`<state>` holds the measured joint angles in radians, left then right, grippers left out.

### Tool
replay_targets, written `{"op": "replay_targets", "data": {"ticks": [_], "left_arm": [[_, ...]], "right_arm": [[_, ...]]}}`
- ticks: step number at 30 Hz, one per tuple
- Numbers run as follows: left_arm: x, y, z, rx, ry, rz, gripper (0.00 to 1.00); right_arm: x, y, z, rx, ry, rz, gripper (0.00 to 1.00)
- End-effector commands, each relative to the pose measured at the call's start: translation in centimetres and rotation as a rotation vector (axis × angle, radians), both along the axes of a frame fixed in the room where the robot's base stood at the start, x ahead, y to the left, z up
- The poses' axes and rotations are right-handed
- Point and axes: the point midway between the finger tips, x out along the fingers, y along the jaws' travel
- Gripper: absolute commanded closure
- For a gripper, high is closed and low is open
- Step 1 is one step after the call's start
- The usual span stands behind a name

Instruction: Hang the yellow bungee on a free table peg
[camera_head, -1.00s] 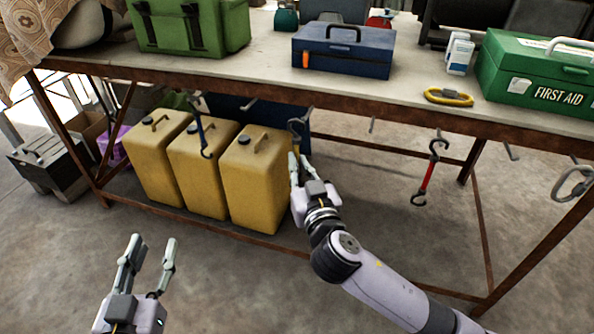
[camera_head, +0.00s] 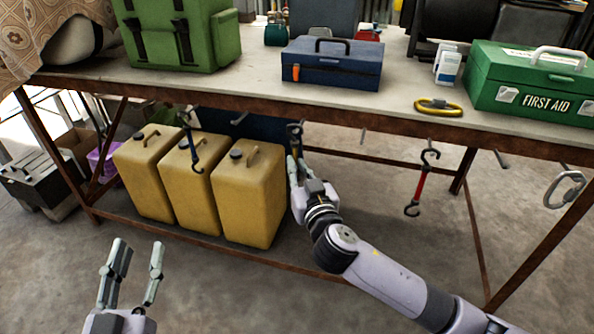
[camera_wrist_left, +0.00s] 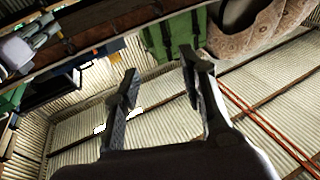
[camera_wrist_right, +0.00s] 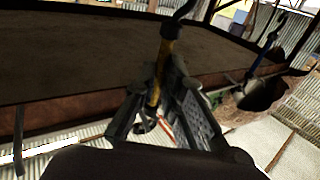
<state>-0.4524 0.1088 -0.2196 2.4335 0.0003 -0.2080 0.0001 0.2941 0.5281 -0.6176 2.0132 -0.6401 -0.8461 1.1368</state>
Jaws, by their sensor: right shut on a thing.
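My right gripper (camera_head: 297,165) is shut on the yellow bungee, whose yellow strap (camera_wrist_right: 167,48) runs up between the fingers in the right wrist view. In the head view, the bungee's dark upper hook (camera_head: 296,130) stands just below the table's front edge; I cannot tell whether it touches a peg. Most of the strap is hidden by the gripper there. Bare pegs show under the edge, one right of the gripper (camera_head: 363,135) and one further right (camera_head: 503,161). My left gripper (camera_head: 135,250) is open and empty, low in front of the table.
A blue bungee (camera_head: 195,152) and a red bungee (camera_head: 421,185) hang from the table (camera_head: 240,92). A grey carabiner (camera_head: 565,190) hangs at the far right. Yellow jerry cans (camera_head: 250,195) stand below, beside my right gripper. A yellow carabiner (camera_head: 438,106) lies on top.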

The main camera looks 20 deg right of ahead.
Motion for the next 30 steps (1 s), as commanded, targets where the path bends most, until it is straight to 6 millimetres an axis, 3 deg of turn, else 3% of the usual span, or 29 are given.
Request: {"op": "replay_targets", "data": {"ticks": [18, 30], "left_arm": [[-0.9, -0.2, 3.3, -0.049, -0.181, -0.011, 0.62], [-1.1, -0.3, 3.8, -0.056, -0.209, -0.012, 0.62]], "right_arm": [[0.6, -0.4, -0.9, 0.0, -0.001, 0.0, 1.0], [0.7, -0.5, -0.9, 0.0, 0.0, 0.0, 1.0]]}}
